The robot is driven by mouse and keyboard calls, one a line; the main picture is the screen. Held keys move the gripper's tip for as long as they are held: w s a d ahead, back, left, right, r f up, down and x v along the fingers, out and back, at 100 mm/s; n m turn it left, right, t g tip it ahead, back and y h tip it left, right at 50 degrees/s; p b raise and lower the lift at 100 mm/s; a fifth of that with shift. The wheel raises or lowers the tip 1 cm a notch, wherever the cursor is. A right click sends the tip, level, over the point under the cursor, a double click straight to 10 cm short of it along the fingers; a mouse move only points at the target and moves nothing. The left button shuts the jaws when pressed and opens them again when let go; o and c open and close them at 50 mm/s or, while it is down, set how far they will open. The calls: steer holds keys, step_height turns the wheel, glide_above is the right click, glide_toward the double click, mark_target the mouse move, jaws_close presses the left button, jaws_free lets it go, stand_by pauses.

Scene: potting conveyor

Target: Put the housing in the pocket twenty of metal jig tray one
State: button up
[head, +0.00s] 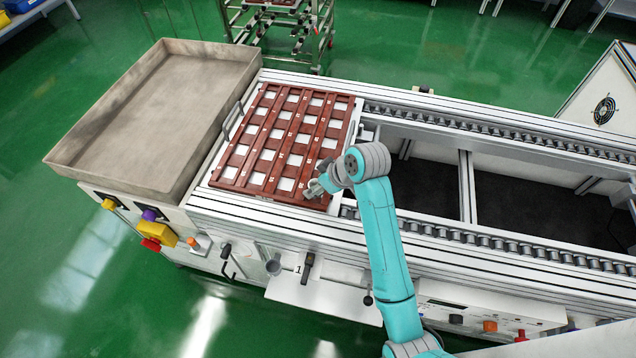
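A red-brown jig tray (231,163) lies on the left end of the conveyor in the head view. It has rows of square openings that show white or pale grey; I cannot tell whether these are housings or bare pocket floors. Small pale labels on its bars are too small to read. My gripper (313,191) is low over the tray's near right corner, partly hidden by my wrist. I cannot see whether it is open or shut, or whether it holds a housing. The pockets under my wrist are hidden.
A large empty grey bin (150,170) stands left of the jig tray, its walls higher than the conveyor. Roller tracks (520,135) run right along the conveyor's two sides, with an open dark gap between. A wheeled rack (285,30) stands behind.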

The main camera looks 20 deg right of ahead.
steer(key=shift+r, duration=0.1)
steer(key=v, duration=1.2)
stand_by(0.4)
